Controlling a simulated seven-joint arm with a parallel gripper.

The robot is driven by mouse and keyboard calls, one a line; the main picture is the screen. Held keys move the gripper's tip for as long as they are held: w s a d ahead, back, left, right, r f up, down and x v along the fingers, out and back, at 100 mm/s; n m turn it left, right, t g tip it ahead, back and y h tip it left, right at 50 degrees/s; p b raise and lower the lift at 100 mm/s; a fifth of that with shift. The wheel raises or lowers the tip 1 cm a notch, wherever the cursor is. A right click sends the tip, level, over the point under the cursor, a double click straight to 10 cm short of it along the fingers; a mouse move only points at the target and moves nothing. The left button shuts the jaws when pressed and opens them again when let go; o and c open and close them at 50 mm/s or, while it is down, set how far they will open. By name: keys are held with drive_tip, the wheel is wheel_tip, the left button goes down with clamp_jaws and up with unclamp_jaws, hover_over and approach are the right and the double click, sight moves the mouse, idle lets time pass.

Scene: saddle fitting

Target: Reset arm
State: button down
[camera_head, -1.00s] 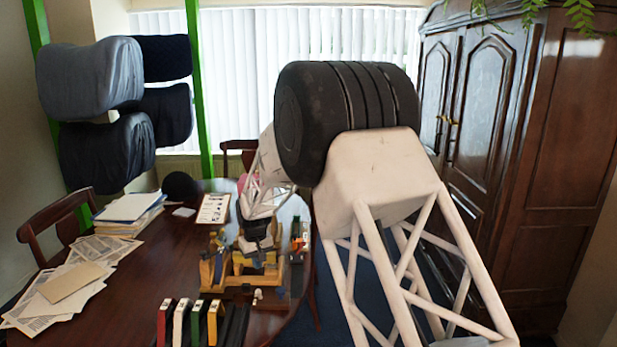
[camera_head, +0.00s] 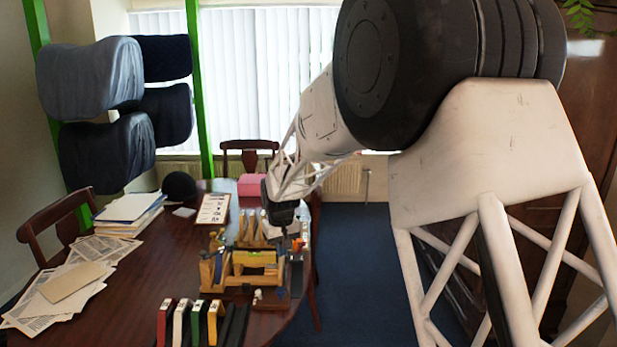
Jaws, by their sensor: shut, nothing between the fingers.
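My arm comes in from the right of the head view and reaches toward the table. My gripper (camera_head: 280,212) is the dark end of the white lattice arm. It is shut and empty, above the back right part of the wooden fixture (camera_head: 252,262). The fixture stands on the dark table with a yellow-green block or level across it. The fingertips are small and dark here, and part of the fixture's back is hidden behind the gripper.
Several coloured binders (camera_head: 190,322) stand at the table's front. Papers (camera_head: 70,285) and a stack of folders (camera_head: 128,212) lie at the left. A clipboard (camera_head: 213,209), a black cap (camera_head: 180,187) and a pink box (camera_head: 252,184) are at the back. Saddles (camera_head: 90,75) hang on the left.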

drive_tip(key=s+d+r+m, duration=0.1)
drive_tip(key=s+d+r, duration=0.3)
drive_tip(key=s+d, duration=0.3)
drive_tip(key=s+d+r+m+t, duration=0.1)
drive_tip(key=s+d+r, duration=0.4)
drive_tip(key=s, duration=0.3)
drive_tip(key=s+d+r+m, duration=0.1)
drive_tip(key=s+d+r, duration=0.3)
drive_tip(key=s+d, duration=0.3)
drive_tip(key=s+d+f+m, duration=0.1)
drive_tip(key=s+d, duration=0.2)
drive_tip(key=s, duration=0.9)
drive_tip(key=s+d+m+t, duration=0.1)
drive_tip(key=s+d, duration=0.3)
drive_tip(key=s, duration=0.8)
drive_tip(key=shift+s+f, duration=0.25)
drive_tip(key=shift+f, duration=0.15)
drive_tip(key=shift+d, duration=0.1)
